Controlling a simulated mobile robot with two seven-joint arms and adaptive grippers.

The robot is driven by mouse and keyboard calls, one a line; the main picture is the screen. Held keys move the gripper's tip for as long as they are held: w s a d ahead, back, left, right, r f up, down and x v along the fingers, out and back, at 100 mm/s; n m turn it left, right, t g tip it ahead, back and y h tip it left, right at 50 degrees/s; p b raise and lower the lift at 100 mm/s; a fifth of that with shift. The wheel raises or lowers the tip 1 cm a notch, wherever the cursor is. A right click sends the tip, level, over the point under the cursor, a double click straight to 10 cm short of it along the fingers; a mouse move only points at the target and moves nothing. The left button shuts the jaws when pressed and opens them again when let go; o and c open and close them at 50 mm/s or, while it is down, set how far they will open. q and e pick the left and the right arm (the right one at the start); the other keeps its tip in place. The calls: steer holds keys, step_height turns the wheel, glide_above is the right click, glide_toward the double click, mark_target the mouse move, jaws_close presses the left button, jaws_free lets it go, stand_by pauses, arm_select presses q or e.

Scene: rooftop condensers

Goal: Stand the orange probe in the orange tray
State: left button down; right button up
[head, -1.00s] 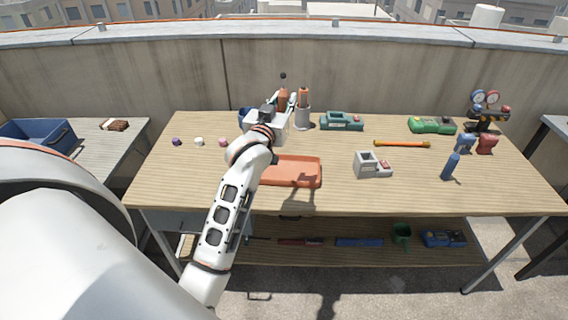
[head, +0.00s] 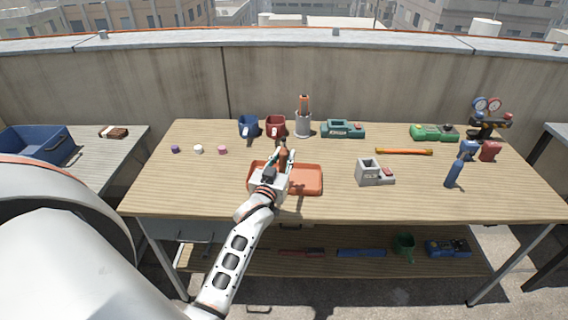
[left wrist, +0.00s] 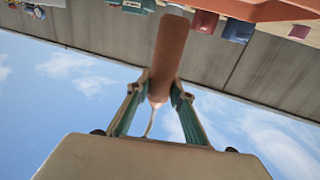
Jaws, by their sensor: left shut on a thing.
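The orange probe (head: 284,158) is upright in my left gripper (head: 285,163), which is shut on it. In the left wrist view the probe (left wrist: 169,50) sits between the two green fingers (left wrist: 160,92), with its thick orange part toward the top of the picture. The orange tray (head: 308,180) lies on the table; my gripper and the probe are over its left part and hide some of it. The tray's edge (left wrist: 265,9) shows at the top of the left wrist view. I cannot tell whether the probe touches the tray. My right gripper is not in view.
A grey block-shaped holder (head: 371,174) is right of the tray. Small caps (head: 198,149) lie left. The front table edge is clear.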

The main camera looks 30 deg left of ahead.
mark_target(282, 167)
arm_select(q)
step_height(282, 167, down, 2)
stand_by(0.4)
steer(key=shift+f+b, duration=0.35)
steer(key=shift+f, duration=0.05)
steer(key=shift+f, duration=0.2)
steer(key=c, duration=1.8)
jaws_free()
